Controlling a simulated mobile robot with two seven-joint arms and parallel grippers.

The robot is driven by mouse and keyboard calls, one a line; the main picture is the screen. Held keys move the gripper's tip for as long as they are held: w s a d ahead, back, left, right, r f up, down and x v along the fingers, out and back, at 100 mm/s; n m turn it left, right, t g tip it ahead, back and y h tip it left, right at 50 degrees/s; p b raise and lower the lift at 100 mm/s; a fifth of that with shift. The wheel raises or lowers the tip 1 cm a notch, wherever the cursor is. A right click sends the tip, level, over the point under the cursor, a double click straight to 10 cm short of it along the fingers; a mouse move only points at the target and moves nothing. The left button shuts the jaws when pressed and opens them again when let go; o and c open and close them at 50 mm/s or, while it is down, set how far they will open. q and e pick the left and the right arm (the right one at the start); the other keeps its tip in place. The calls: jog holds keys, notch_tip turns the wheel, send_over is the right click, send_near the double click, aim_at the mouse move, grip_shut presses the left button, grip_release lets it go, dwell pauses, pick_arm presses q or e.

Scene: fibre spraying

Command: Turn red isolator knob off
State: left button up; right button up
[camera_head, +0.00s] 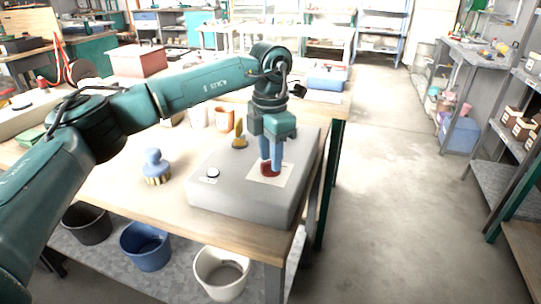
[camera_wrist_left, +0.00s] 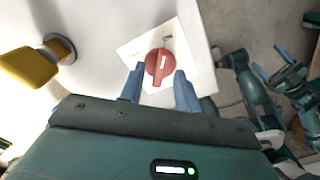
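The red isolator knob (camera_head: 268,174) sits on a pale label plate on top of a grey box (camera_head: 232,198). In the left wrist view the round red knob (camera_wrist_left: 158,67) shows a white pointer mark, aimed roughly towards the top of the picture. My left gripper (camera_head: 270,170) points down over the knob. Its blue fingers (camera_wrist_left: 160,76) stand apart on either side of the knob, with a small gap visible at each side. My right gripper (camera_wrist_left: 267,56) shows at the right of the left wrist view, its blue fingers apart and empty; it is not in the head view.
A yellow knob (camera_head: 240,141) and a white button (camera_head: 213,173) are also on the box. A blue-grey knobbed object (camera_head: 156,166) stands on the wooden table (camera_head: 130,200) to the left. Buckets (camera_head: 146,247) are below. The floor to the right is clear.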

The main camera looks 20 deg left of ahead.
pick_arm(q)
jog(key=shift+f, duration=0.4)
jog(key=shift+c, duration=0.2)
grip_shut()
